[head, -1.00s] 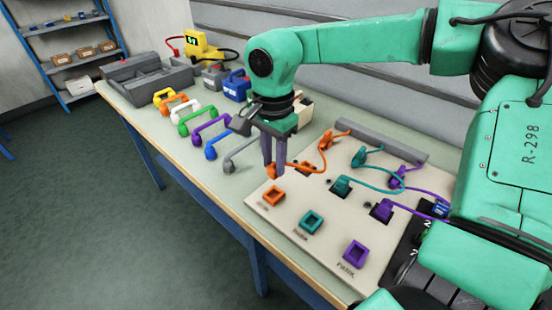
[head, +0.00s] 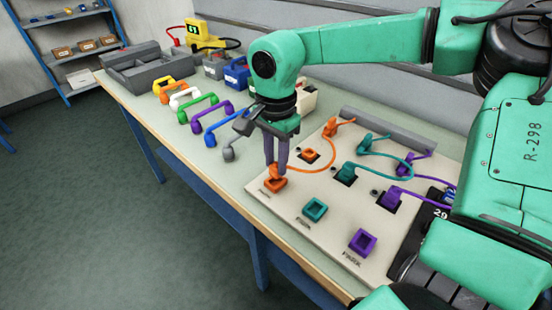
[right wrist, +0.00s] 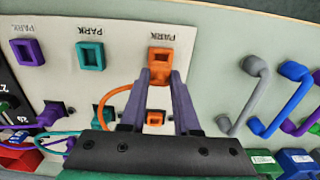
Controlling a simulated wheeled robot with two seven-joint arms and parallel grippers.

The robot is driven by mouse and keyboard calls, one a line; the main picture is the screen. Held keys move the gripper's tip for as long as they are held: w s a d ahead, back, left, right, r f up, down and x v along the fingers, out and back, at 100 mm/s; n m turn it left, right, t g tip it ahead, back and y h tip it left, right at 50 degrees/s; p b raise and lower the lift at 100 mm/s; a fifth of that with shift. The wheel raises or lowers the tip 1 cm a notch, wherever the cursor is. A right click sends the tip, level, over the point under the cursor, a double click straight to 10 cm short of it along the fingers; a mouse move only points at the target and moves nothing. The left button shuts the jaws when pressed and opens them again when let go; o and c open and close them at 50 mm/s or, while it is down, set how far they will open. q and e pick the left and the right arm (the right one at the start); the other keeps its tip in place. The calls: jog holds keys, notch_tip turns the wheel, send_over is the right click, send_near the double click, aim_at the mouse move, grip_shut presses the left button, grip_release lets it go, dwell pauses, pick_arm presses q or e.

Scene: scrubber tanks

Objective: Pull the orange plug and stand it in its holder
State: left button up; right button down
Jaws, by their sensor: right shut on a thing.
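The orange plug (head: 275,171) is between the fingertips of my right gripper (head: 277,163), which is shut on it. The plug is upright at the orange square holder (head: 275,186) on the pale board's front left; I cannot tell how deep it sits. The orange socket (head: 309,155) behind it is empty. An orange cable (head: 323,168) loops from the plug to an orange fixture (head: 335,127) at the back. In the right wrist view the fingers (right wrist: 160,76) reach the orange holder (right wrist: 160,60), and the empty socket (right wrist: 155,118) shows between them. My left gripper is not in view.
Teal (head: 315,209) and purple (head: 363,242) holders stand empty along the board's front. Teal (head: 346,174) and purple (head: 391,199) plugs sit in their sockets. Several coloured handles, including a grey one (head: 229,153), lie left of the board. The bench's front edge is close.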

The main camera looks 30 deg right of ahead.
jog(key=shift+f, duration=0.1)
dwell(0.3)
jog(key=shift+f+b, duration=1)
jog(key=shift+b, duration=0.05)
jog(key=shift+r, duration=0.1)
jog(key=shift+c, duration=0.4)
grip_release()
notch_tip(320, 180, up, 9)
jog(key=p, duration=0.6)
jog(key=shift+p, duration=0.4)
jog(key=shift+f, duration=0.25)
